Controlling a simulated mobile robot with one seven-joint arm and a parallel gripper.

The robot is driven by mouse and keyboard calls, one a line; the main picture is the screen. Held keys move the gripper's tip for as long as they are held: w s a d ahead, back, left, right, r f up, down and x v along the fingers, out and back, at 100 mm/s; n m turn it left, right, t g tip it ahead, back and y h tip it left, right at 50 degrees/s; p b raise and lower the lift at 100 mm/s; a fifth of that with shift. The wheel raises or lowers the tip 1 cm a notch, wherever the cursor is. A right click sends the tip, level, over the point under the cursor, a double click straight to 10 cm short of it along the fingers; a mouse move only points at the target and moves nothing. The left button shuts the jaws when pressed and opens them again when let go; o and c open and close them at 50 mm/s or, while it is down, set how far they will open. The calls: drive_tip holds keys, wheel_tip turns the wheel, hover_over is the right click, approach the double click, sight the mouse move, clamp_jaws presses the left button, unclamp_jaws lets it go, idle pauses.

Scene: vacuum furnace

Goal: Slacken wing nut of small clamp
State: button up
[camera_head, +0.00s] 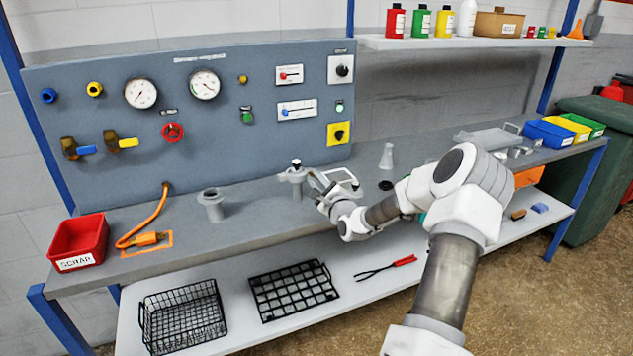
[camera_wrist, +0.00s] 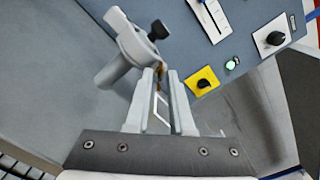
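A small grey clamp (camera_head: 292,176) sits on a stub on the bench, in front of the panel. Its dark wing nut (camera_head: 296,163) is at the top. In the wrist view the clamp (camera_wrist: 128,42) is at upper left, and the black wing nut (camera_wrist: 158,31) sticks out on its right side. My gripper (camera_head: 318,184) is just right of the clamp. In the wrist view my gripper's fingers (camera_wrist: 162,72) are apart, with a gap between them. The fingertips are close to the clamp but the wing nut is beyond them, not between them. Whether a finger touches the clamp is unclear.
A second grey flanged stub (camera_head: 212,205) stands to the left. The control panel (camera_head: 230,150) rises behind. A red scrap bin (camera_head: 79,238) is at far left.

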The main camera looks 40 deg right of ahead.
drive_tip(key=shift+c, duration=0.3)
clamp_jaws()
drive_tip(key=n+b, duration=0.2)
drive_tip(key=n, duration=0.2)
drive_tip(key=shift+f+n+b, duration=0.15)
drive_tip(key=shift+n+b, duration=1.2)
drive_tip(key=shift+n, duration=1.15)
